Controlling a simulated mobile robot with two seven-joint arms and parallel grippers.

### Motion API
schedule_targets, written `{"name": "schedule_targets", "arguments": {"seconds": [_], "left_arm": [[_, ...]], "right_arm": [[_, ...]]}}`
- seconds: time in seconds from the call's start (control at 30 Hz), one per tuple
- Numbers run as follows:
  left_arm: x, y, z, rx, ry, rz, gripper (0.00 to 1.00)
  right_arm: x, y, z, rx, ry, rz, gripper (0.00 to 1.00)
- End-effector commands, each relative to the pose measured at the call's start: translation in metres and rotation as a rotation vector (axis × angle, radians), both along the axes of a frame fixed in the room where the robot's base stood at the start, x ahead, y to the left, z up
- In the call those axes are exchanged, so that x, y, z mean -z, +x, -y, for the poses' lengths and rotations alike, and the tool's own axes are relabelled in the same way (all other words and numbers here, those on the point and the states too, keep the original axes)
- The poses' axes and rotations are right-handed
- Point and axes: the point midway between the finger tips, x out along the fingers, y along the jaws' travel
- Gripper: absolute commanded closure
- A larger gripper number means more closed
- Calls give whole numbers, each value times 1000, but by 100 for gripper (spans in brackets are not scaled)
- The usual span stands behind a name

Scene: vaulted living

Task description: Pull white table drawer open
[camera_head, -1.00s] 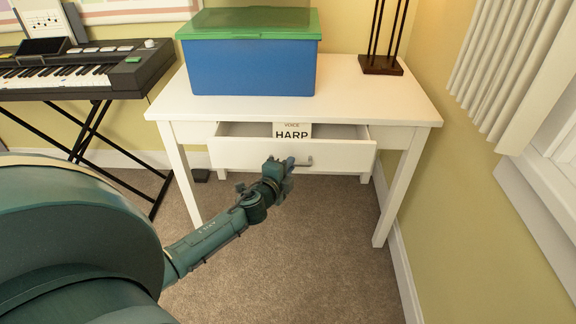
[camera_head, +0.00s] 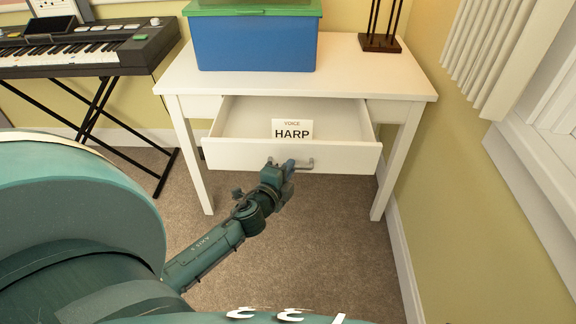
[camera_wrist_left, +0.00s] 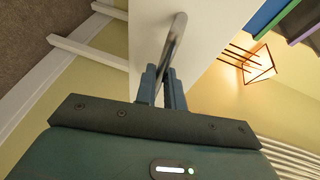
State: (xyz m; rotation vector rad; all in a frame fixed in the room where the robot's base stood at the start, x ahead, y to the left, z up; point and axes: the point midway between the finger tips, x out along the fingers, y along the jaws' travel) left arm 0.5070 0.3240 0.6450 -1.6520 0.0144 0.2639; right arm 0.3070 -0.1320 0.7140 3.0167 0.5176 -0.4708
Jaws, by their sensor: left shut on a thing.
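The white table (camera_head: 345,75) stands against the wall, and its drawer (camera_head: 235,155) is pulled well out toward me. In the left wrist view the two fingers (camera_wrist_left: 161,85) close around the metal handle bar (camera_wrist_left: 175,40) in front of the white drawer front (camera_wrist_left: 205,25). My right gripper is not in view.
A blue box with a green lid (camera_head: 255,42) sits on the table top. A dark metal stand (camera_head: 380,42) is at the back right. A keyboard on a black stand (camera_head: 85,50) is at the left. Carpet (camera_head: 330,250) in front is clear; a wall closes the right side.

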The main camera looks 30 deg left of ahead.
Motion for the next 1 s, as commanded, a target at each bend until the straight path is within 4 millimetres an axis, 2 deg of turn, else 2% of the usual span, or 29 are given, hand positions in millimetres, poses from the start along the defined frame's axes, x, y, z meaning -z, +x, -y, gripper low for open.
{"name": "schedule_targets", "arguments": {"seconds": [0.27,0.3,0.53,0.83,1.0], "left_arm": [[0,0,0,0,0,0,100],[0,0,0,0,0,0,86],[0,0,0,0,0,0,67],[-1,-3,1,0,0,-1,67],[-5,-26,4,0,-2,-3,67]], "right_arm": [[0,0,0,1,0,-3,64],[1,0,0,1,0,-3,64],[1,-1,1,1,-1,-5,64],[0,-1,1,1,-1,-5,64],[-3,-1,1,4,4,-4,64]]}}
